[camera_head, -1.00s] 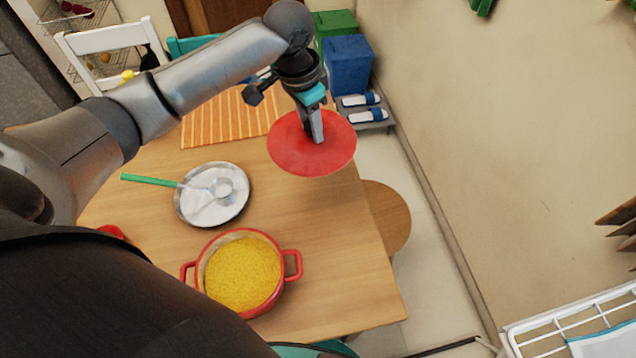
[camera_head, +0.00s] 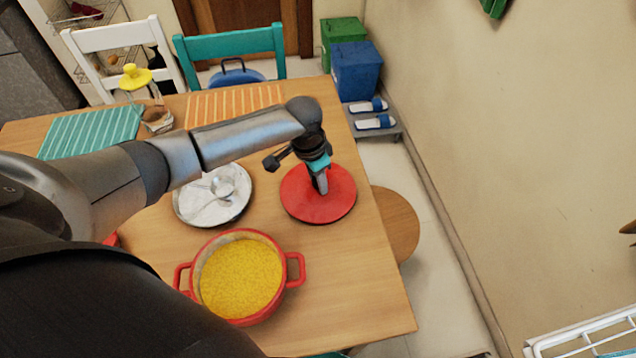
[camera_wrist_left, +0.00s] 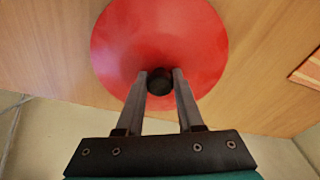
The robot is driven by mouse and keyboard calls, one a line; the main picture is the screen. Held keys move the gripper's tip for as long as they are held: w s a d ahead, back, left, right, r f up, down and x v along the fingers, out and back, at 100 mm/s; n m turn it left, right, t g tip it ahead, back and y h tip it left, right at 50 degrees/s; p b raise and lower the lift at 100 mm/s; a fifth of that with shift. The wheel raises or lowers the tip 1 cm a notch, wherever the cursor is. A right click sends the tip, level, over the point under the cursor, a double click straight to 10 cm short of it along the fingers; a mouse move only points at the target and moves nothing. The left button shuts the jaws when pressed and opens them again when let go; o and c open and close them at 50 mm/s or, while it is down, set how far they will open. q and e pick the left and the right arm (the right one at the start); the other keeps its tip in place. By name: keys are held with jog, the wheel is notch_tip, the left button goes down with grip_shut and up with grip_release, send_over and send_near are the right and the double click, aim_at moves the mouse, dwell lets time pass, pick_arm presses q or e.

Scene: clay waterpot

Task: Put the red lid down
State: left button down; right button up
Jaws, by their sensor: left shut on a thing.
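The red lid (camera_head: 299,200) is a flat red disc at the right side of the wooden table (camera_head: 330,285). It looks level and at or very near the table top; I cannot tell whether it touches. My left gripper (camera_head: 321,190) points down over the lid's middle. In the left wrist view the lid (camera_wrist_left: 160,35) shows with its black knob between the fingers of my left gripper (camera_wrist_left: 160,80), which is shut on that knob. A red pot (camera_head: 243,275) with yellow food stands in front of the lid to the left. My right gripper is not in view.
A metal plate (camera_head: 185,208) with a spoon lies left of the lid. An orange striped mat (camera_head: 235,100), a teal mat (camera_head: 95,130) and a glass jar with a yellow lid (camera_head: 135,78) are farther back. A round stool (camera_head: 395,222) stands beside the table's right edge.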

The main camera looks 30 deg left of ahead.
aim_at(312, 193)
pick_arm(q)
jog(key=shift+f, duration=0.3)
jog(key=shift+f, duration=0.15)
jog(key=c, duration=0.5)
grip_release()
jog(key=shift+c, duration=0.2)
notch_tip(312, 193, up, 12)
jog(key=s+p, duration=0.1)
jog(key=p, duration=0.2)
jog(key=shift+s+a+p, duration=0.25)
jog(key=shift+a+p, duration=0.15)
jog(key=shift+a, duration=0.05)
